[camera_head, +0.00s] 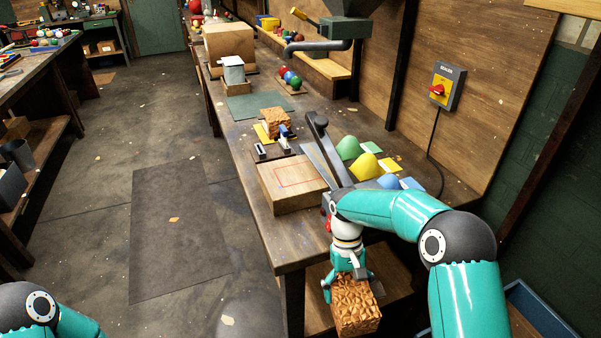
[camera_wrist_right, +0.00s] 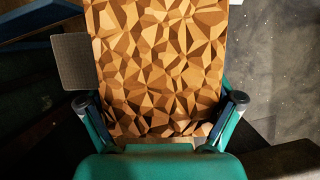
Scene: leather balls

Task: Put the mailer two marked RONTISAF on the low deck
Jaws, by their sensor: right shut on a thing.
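My right gripper (camera_head: 350,282) is shut on a brown, faceted mailer (camera_head: 355,308). It holds the mailer in front of the bench's near end. In the right wrist view the mailer (camera_wrist_right: 160,65) fills the space between the two fingers; no RONTISAF marking is readable. A similar brown piece (camera_head: 276,118) stands farther back on the bench. A low wooden block with a red square outline (camera_head: 290,180) on top lies on the bench, behind and left of my right gripper; its top is bare. I cannot tell whether this is the low deck. My left gripper is out of view.
The bench (camera_head: 235,135) also holds green, yellow and blue mounds (camera_head: 366,165) with coloured cards, and a dark lever (camera_head: 318,140) beside the outlined block. A lower shelf (camera_head: 318,312) shows under the bench. A blue bin (camera_head: 540,315) is at lower right. The floor at left is open.

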